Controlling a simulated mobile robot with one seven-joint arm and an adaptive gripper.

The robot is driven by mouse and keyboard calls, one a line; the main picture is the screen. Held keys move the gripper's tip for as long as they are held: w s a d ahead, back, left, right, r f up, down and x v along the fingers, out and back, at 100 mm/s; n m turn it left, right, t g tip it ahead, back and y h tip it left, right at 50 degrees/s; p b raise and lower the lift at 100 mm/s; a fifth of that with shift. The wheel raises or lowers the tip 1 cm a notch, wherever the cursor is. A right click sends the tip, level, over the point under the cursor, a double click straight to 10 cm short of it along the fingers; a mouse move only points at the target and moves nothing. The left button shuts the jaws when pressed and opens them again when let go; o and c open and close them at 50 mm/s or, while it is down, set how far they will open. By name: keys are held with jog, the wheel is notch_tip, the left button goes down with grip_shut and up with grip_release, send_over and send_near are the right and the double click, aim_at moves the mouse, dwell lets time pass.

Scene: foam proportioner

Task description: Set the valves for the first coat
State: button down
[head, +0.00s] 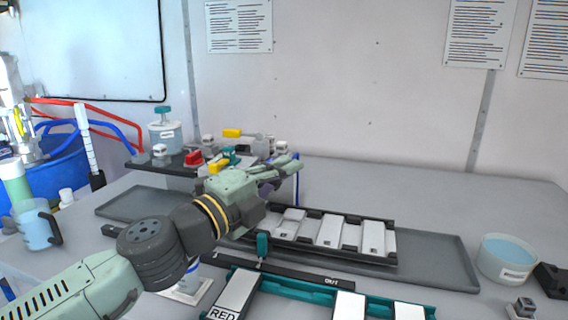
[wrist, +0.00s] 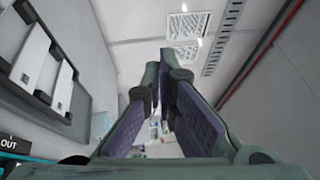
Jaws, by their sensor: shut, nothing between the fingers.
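A valve block (head: 172,168) stands on the bench at the back left, partly hidden behind my arm. Its visible handles are a red one (head: 193,158), a yellow one (head: 232,132), a second yellow one (head: 217,167) and a teal one (head: 229,154). The handles are too small to tell their settings exactly. My gripper (head: 292,163) is shut and empty, just right of the valve block, and points right. Its closed fingers (wrist: 166,70) also show in the wrist view, where small blurred items appear beyond them.
A black rack of white plates (head: 330,232) sits in a grey tray (head: 440,262); a teal rack (head: 270,285) marked OUT and RED is in front. A jug (head: 38,228), blue tub (head: 60,170), hoses (head: 75,108) and lidded jar (head: 165,135) stand left. A bowl (head: 505,258) stands right.

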jog(key=w+a+f+n+y, duration=0.2)
jog(key=a+f, duration=0.2)
jog(key=f, duration=0.1)
jog(key=p+x, duration=0.3)
jog(key=x, duration=0.7)
jog(key=a, duration=0.1)
jog(key=a+p, duration=0.1)
jog(key=w+a+p, duration=0.1)
jog(key=shift+w+a+f+y, duration=0.1)
jog(key=shift+a+f+y, duration=0.2)
jog(key=shift+a, duration=0.05)
jog(key=shift+a+f, duration=0.1)
jog(key=shift+a, duration=0.1)
